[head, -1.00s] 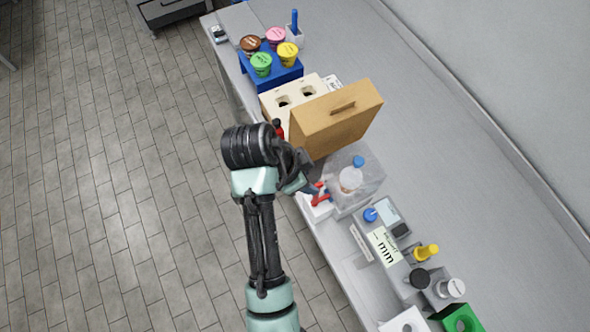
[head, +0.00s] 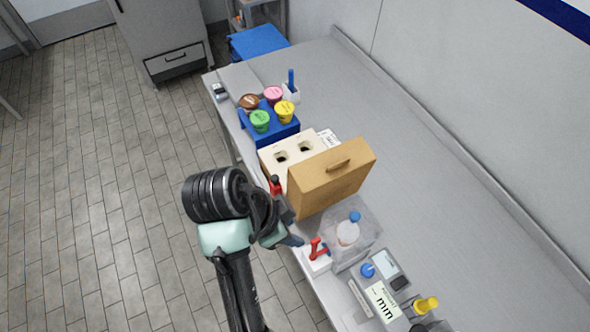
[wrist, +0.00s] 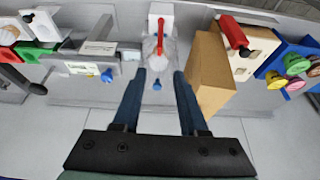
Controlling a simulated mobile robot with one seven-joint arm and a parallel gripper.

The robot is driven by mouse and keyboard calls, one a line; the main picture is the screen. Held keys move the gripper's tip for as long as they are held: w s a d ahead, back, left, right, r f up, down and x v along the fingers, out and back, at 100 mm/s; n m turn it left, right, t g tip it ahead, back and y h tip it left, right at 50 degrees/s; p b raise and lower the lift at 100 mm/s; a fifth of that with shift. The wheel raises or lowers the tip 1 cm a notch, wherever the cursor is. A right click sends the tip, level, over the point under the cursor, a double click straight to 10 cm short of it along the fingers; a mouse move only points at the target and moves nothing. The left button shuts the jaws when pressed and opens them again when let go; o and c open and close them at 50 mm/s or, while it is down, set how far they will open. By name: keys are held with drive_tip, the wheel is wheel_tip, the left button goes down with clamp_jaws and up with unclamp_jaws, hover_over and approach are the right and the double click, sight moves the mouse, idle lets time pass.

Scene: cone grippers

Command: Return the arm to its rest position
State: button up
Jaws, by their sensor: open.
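My gripper (wrist: 160,74) is open and empty in the wrist view, its two blue fingers pointing out over the bench. Between and beyond the fingertips is a clear box with a bottle, and behind that a red and white piece (wrist: 158,20). In the head view my arm reaches up from the bottom over the floor side of the bench. My gripper (head: 292,238) is partly hidden by the wrist there, near the bench's front edge, beside the tan box.
The tan box (head: 330,180) stands near the gripper, also in the wrist view (wrist: 209,78). The clear box (head: 365,225), a blue rack (head: 268,138) of coloured tubs and a cream block (head: 290,150) line the bench (head: 440,210). The bench's wall side and the floor are clear.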

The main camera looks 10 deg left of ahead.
drive_tip(key=w+r+n+t+y+b, duration=0.3)
drive_tip(key=w+r+n+t+b, duration=0.3)
drive_tip(key=w+r+t+b, duration=0.75)
drive_tip(key=s+d+r+n+t, duration=0.1)
drive_tip(key=s+r+t, duration=0.2)
drive_tip(key=r, duration=0.6)
drive_tip(key=s+d+r+n+t+b, duration=0.1)
drive_tip(key=s+r+t, duration=0.3)
drive_tip(key=r, duration=0.6)
drive_tip(key=s+d+r+n+t, duration=0.2)
drive_tip(key=s+r+n+t, duration=0.1)
drive_tip(key=r, duration=0.7)
drive_tip(key=shift+s+d+t+y, duration=0.35)
drive_tip(key=shift+s+t, duration=0.2)
drive_tip(key=shift+s, duration=0.5)
